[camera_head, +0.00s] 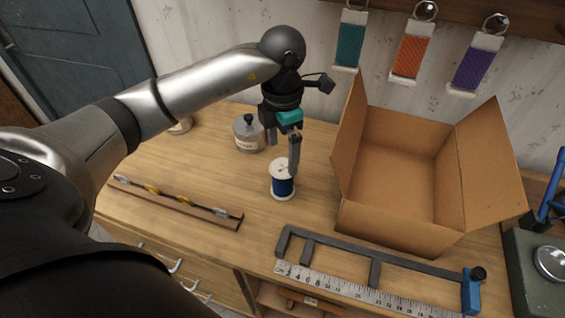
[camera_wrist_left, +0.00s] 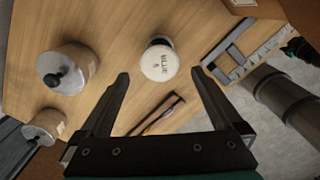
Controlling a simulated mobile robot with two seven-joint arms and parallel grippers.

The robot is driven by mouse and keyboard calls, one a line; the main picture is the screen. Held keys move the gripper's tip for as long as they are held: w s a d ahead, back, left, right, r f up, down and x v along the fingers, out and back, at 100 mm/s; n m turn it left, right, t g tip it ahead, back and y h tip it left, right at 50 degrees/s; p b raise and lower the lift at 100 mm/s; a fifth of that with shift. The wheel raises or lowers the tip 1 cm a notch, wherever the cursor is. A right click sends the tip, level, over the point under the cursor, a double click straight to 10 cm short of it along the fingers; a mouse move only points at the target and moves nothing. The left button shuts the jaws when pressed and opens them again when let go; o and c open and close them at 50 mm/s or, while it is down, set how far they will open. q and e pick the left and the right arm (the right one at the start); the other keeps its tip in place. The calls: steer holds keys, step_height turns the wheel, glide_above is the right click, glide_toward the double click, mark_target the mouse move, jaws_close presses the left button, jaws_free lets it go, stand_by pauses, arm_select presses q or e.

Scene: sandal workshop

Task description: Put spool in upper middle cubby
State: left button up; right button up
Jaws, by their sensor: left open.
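The spool (camera_head: 283,187) stands upright on the wooden workbench, with blue thread between white ends. In the left wrist view its white top (camera_wrist_left: 158,64) carries dark lettering and shows between and just beyond my fingertips. My left gripper (camera_head: 283,157) is open and empty, pointing down close above and behind the spool. One finger overlaps the spool's edge in the head view; I cannot tell whether they touch. An open compartment (camera_head: 268,296) shows partly under the bench's front edge; most cubbies are out of sight. A dark part with a green edge (camera_wrist_left: 296,48) in the wrist view may be my right gripper.
An open cardboard box (camera_head: 385,215) stands right of the spool. A bar clamp (camera_head: 335,255) and a ruler (camera_head: 345,288) lie at the front edge. Bench around the spool is clear.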

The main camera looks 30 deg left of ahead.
arm_select(q)
step_height(320, 180, up, 5)
steer(key=shift+r, duration=0.15)
stand_by(0.6)
